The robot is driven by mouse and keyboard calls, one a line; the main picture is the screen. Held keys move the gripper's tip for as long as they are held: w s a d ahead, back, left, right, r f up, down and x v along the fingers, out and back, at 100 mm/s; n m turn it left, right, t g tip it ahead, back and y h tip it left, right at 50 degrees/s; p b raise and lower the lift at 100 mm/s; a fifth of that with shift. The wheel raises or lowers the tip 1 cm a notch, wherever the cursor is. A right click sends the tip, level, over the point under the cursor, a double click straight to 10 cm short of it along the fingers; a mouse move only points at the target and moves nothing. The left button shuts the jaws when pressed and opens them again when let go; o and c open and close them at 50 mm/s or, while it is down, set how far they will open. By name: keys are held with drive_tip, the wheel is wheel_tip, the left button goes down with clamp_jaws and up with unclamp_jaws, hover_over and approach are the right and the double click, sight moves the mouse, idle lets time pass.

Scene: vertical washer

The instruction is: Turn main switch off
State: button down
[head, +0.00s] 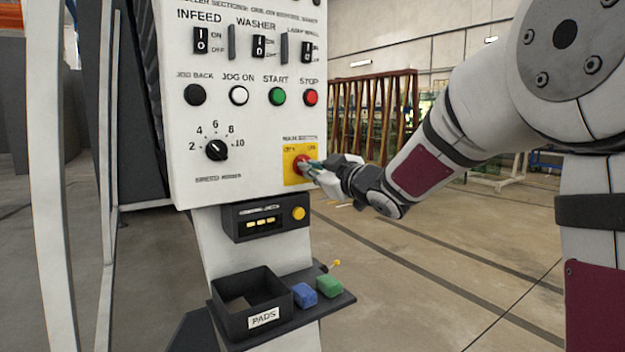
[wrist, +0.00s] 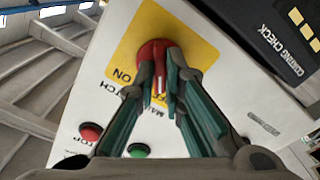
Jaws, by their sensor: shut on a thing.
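The main switch (head: 301,165) is a red rotary knob on a yellow plate (head: 290,178) at the lower right of the white control panel. In the wrist view the red knob (wrist: 152,56) sits on the yellow plate (wrist: 199,52), with "ON" printed beside it. My gripper (head: 312,168) reaches in from the right. In the wrist view my gripper (wrist: 166,72) has its green-lined fingers on either side of the knob's raised grip, shut on it. The fingers hide part of the knob and some of the label.
The panel (head: 250,110) also carries rocker switches, several push buttons and a speed dial (head: 216,149). Below are a coating check box (head: 265,216) and a shelf with a pads bin (head: 248,302), a blue pad (head: 303,295) and a green pad (head: 329,286). Floor at right is clear.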

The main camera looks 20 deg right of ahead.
drive_tip(key=shift+n+b, duration=0.75)
drive_tip(key=shift+n, duration=0.35)
drive_tip(key=c, duration=1.7)
unclamp_jaws()
drive_tip(key=shift+s, duration=0.1)
drive_tip(key=v, duration=1.1)
drive_tip(key=shift+s+d, duration=0.15)
drive_tip(key=shift+s, duration=0.2)
